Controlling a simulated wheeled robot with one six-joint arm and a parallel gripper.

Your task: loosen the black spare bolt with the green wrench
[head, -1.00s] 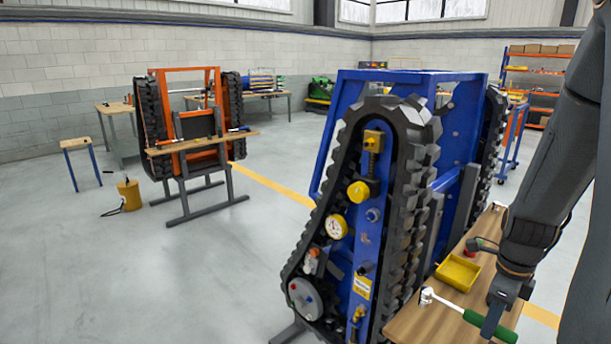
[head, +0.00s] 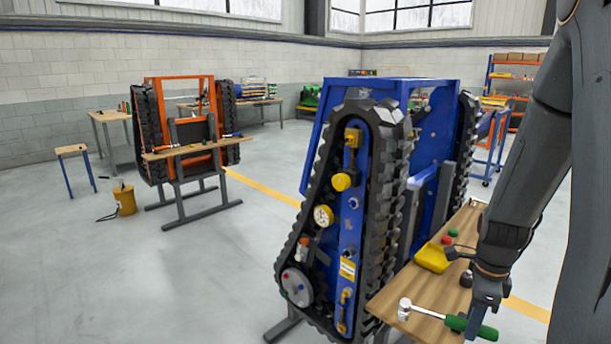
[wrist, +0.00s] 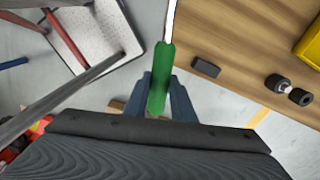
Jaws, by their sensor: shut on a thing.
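The green-handled wrench is in my gripper (head: 474,322), its green handle (head: 456,323) between the fingers and its silver head (head: 404,309) pointing left near the front of the wooden shelf. In the wrist view my gripper (wrist: 161,92) is closed on the green handle (wrist: 158,70), with the pale shaft running upward. On the blue side plate (head: 347,225) of the near carrier are several small fittings. A small dark fitting (head: 346,252) sits low on it; I cannot tell for sure that it is the black spare bolt. The wrench head is apart from the plate.
The wooden shelf (head: 388,302) beside the track holds a yellow tray (head: 432,258) and dark round parts; a black block (wrist: 206,66) shows in the wrist view. The black track (head: 388,200) stands between shelf and plate. An orange carrier (head: 185,164) stands behind at left.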

